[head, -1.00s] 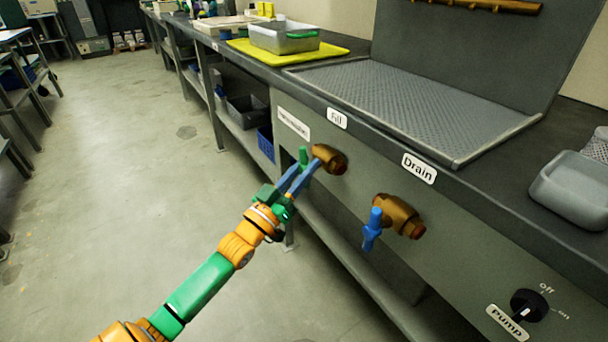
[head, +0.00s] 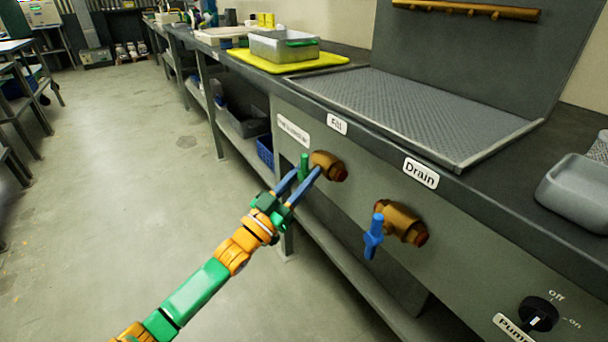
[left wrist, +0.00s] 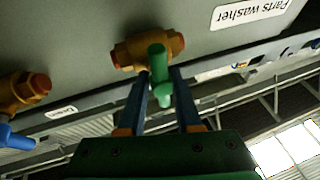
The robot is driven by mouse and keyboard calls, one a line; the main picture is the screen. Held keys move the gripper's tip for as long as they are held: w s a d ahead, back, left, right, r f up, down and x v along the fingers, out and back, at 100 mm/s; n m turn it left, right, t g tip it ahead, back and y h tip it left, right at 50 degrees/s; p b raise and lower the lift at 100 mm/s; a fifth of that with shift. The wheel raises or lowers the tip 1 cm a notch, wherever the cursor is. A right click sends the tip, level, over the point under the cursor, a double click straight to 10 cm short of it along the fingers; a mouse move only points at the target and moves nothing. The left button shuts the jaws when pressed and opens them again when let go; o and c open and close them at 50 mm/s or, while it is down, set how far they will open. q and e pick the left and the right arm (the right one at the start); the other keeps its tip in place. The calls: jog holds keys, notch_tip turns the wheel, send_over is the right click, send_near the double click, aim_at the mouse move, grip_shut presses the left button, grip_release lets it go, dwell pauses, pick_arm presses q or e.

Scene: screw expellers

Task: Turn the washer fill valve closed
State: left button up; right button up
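The fill valve (head: 328,165) is a brass fitting on the front panel of the parts washer, under the "Fill" label (head: 337,125). Its green handle (head: 304,163) stands upright at the valve's left end in the head view. My left gripper (head: 308,172) has its blue fingers reaching up to the handle, one on each side. In the left wrist view the handle (left wrist: 158,75) lies between the fingertips. The left finger is close to it, perhaps touching; a gap shows on the right. The gripper is open. My right gripper is out of view.
The brass drain valve (head: 400,222) with its blue handle (head: 374,237) is to the right. Farther right is a black pump knob (head: 538,313). A lower shelf (head: 350,255) runs below the panel. The floor (head: 130,200) to the left is clear.

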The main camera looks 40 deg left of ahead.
aim_at(302, 178)
pick_arm(q)
jog(key=shift+o, duration=1)
jog(key=v, duration=0.6)
jog(key=shift+p, duration=0.3)
jog(key=shift+s+f, duration=0.15)
jog(key=shift+s, duration=0.3)
jog(key=shift+a, duration=0.1)
